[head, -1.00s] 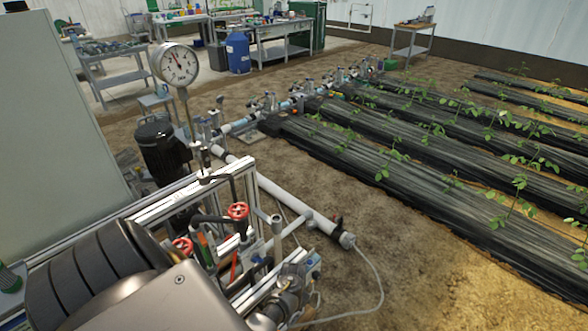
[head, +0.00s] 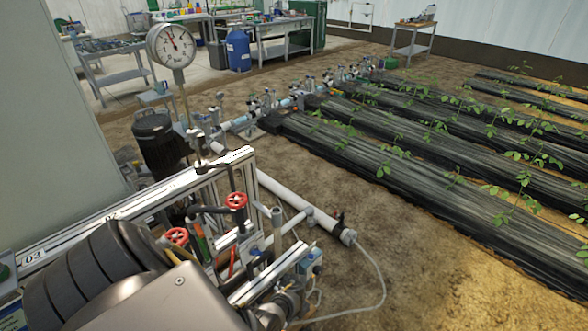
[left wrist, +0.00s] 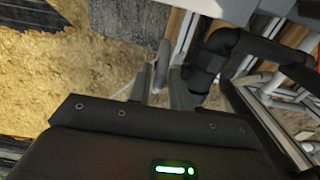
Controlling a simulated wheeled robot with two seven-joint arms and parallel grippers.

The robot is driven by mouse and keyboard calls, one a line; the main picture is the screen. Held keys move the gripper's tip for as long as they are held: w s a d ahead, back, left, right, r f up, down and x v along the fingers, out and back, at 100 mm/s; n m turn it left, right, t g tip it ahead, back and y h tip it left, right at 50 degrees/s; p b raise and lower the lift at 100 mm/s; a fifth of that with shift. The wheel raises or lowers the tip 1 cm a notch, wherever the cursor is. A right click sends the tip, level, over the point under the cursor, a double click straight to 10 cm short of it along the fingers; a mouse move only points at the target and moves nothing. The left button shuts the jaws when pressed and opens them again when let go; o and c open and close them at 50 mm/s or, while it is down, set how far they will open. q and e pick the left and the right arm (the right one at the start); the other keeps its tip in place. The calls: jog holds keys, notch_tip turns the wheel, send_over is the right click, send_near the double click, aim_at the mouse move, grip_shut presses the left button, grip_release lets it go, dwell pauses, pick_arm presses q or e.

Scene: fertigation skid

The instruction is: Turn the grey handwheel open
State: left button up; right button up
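I cannot pick out a grey handwheel in either view. Two red handwheels show on the skid in the head view, one upright on the frame (head: 236,200) and one lower left (head: 177,236), partly behind my arm. My left arm fills the lower left of the head view and its gripper is hidden there. In the left wrist view my left gripper (left wrist: 161,85) shows two grey fingers with a gap between them and nothing held. A dark pipe fitting (left wrist: 207,60) lies just right of the fingers; I cannot tell whether they touch. My right gripper is in neither view.
A pressure gauge (head: 172,45) rises on a thin stem beside a black motor (head: 158,140). The aluminium frame (head: 180,188) and a white pipe (head: 290,203) crowd the skid. Bare soil (head: 430,255) lies right of it, with planted rows (head: 400,170) beyond.

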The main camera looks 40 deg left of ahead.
pick_arm(q)
grip_shut()
jog(key=shift+s+r+t+p, duration=0.1)
jog(key=shift+s+t+p, duration=0.2)
jog(key=shift+p, duration=0.1)
jog(key=shift+t, duration=0.4)
grip_release()
